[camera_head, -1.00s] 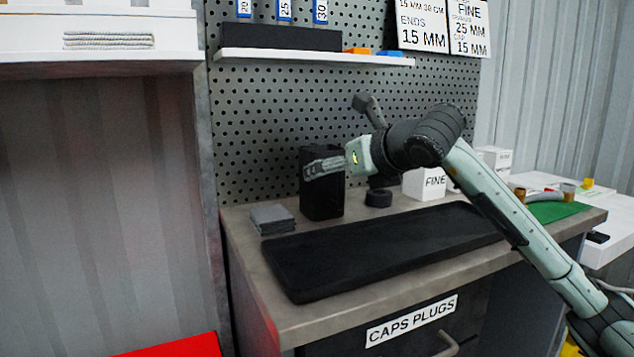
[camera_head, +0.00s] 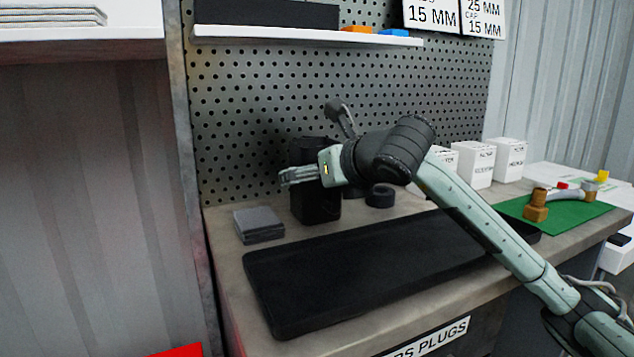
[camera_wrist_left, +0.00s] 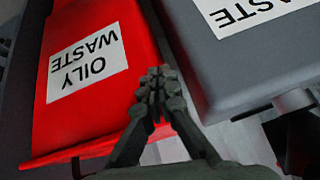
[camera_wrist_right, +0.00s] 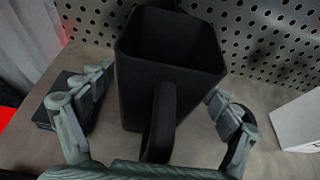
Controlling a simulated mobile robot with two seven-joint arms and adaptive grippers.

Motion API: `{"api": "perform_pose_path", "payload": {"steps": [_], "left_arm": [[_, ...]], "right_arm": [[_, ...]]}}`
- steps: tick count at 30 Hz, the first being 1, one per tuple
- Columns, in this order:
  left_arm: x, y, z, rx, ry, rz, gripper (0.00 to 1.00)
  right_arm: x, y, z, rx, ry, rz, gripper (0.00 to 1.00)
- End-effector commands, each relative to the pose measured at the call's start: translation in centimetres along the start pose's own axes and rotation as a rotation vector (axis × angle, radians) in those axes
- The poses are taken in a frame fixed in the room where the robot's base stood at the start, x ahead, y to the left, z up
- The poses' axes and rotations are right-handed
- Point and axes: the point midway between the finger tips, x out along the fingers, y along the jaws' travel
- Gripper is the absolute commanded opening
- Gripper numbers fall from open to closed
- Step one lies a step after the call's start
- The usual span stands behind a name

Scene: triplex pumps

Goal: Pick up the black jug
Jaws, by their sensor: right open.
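The black jug (camera_head: 316,207) stands upright on the grey bench, behind the long black tray and in front of the pegboard. My right gripper (camera_head: 300,177) is in front of it and hides part of its side. In the right wrist view the open-topped jug (camera_wrist_right: 172,60) has its handle facing the camera. The right gripper's fingers (camera_wrist_right: 160,97) are spread wide, one on each side of the jug; contact cannot be told. My left gripper (camera_wrist_left: 158,84) is seen only in its wrist view, its fingertips together and empty, above the waste bins.
A black tray (camera_head: 370,275) lies along the bench front. Grey flat blocks (camera_head: 259,224) sit left of the jug, and a black ring (camera_head: 380,196) right of it. White boxes (camera_head: 473,163) and a green mat (camera_head: 560,212) are further right. A red bin (camera_wrist_left: 100,125) is below my left gripper.

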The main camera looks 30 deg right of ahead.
Motion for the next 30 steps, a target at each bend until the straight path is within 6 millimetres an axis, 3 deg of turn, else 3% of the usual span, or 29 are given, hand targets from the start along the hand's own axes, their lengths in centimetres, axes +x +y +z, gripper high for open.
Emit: {"api": "perform_pose_path", "payload": {"steps": [5, 21, 30], "left_arm": [[0.01, -0.11, 0.17, 0.001, -0.003, -0.002, 0.00], [0.01, -0.15, 0.16, 0.004, -0.001, -0.003, 0.00], [-0.01, -0.15, 0.02, 0.004, 0.002, -0.003, 0.00]], "right_arm": [[0.00, 0.01, -0.02, 0.000, 0.000, 0.000, 0.90], [0.01, -0.01, 0.00, 0.000, 0.000, 0.000, 0.24], [-0.04, -0.04, 0.14, 0.001, -0.003, 0.000, 0.23]]}}
